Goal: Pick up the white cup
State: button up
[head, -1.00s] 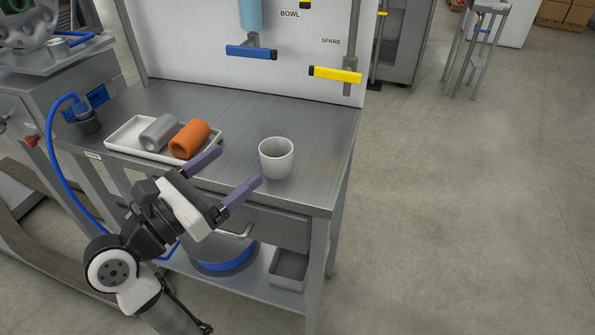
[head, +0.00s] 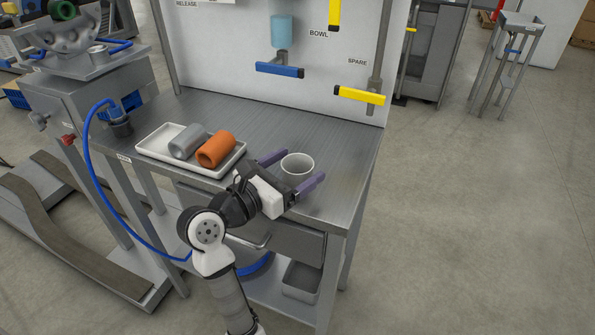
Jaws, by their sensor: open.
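The white cup (head: 297,165) stands upright on the metal workbench (head: 345,150), right of the tray. My gripper (head: 299,167) is open, with its two purple fingers reaching toward the cup. One finger is at the cup's left and the other at its lower right, so the cup appears to be between them. The lower part of the cup is hidden behind my gripper. I cannot tell whether either finger touches it.
A white tray (head: 153,146) holds a grey cylinder (head: 188,142) and an orange cylinder (head: 216,149), close left of my gripper. A back panel with a blue handle (head: 280,70) and a yellow handle (head: 360,95) rises behind. The bench's right side is clear.

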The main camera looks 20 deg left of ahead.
aim_at(304, 159)
jog(key=shift+x, duration=1.5)
jog(key=shift+r, duration=0.1)
jog(key=shift+c, duration=0.4)
jog(key=c, duration=1)
jog(key=shift+o, duration=0.2)
jog(key=shift+r, duration=0.2)
